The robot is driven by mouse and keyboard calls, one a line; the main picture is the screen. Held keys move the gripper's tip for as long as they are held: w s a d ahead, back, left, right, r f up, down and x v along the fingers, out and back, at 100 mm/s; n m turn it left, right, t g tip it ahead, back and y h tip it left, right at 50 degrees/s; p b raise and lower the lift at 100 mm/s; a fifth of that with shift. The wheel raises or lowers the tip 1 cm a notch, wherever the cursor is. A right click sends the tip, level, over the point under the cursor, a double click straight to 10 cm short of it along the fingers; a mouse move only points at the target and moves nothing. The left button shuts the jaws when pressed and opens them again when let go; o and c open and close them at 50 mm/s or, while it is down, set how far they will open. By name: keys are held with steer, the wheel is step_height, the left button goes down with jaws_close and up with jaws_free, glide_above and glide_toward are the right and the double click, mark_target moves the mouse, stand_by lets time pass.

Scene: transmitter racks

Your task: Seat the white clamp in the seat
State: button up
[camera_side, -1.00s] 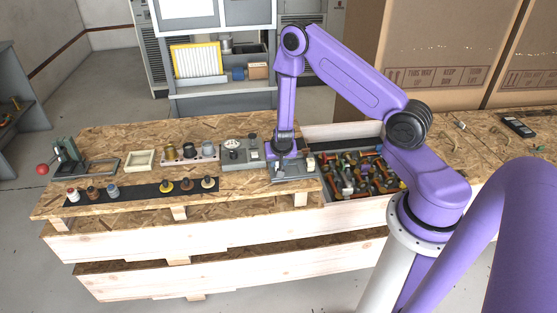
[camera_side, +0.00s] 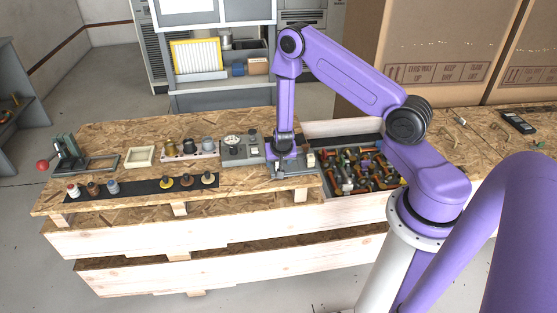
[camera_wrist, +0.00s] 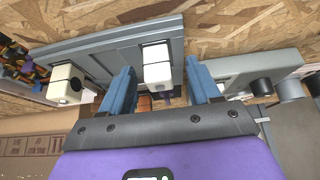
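My gripper (camera_wrist: 161,66) points down over the bench, with its two blue fingers apart. A white clamp (camera_wrist: 155,52) with a dark band stands between the fingers in the wrist view, with gaps on both sides. It is on a grey tray-like fixture (camera_wrist: 112,47). A second white block (camera_wrist: 64,88) with a round knob is at the left end of this fixture. In the side view my gripper (camera_side: 282,169) is low over the fixture (camera_side: 296,171) and hides the clamp between its fingers; a pale block (camera_side: 310,159) shows at its right. I cannot tell which spot is the seat.
A grey box with a dial (camera_side: 238,149) stands close on the left of my gripper. A bin of mixed bolts and handles (camera_side: 358,172) is on the right. A dark strip with several knobs (camera_side: 137,189) and a pale square frame (camera_side: 140,157) lie farther left.

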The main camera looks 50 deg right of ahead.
steer(key=shift+r, duration=0.1)
steer(key=v, duration=1.7)
steer(key=shift+r, duration=0.15)
steer(key=s+a+r+n+y, duration=0.3)
steer(key=a+n+y, duration=0.15)
steer(key=a, duration=0.45)
steer(key=s+a+r+n+y, duration=0.3)
steer(key=a+r+n, duration=0.15)
steer(key=a, duration=0.45)
steer(key=s+a+r+n+g, duration=0.2)
steer(key=s+r+n+g, duration=0.15)
steer(key=s+n, duration=0.55)
steer(key=s+d+r+n+h, duration=0.3)
steer(key=s+d, duration=0.3)
steer(key=s, duration=0.4)
steer(key=shift+n, duration=0.3)
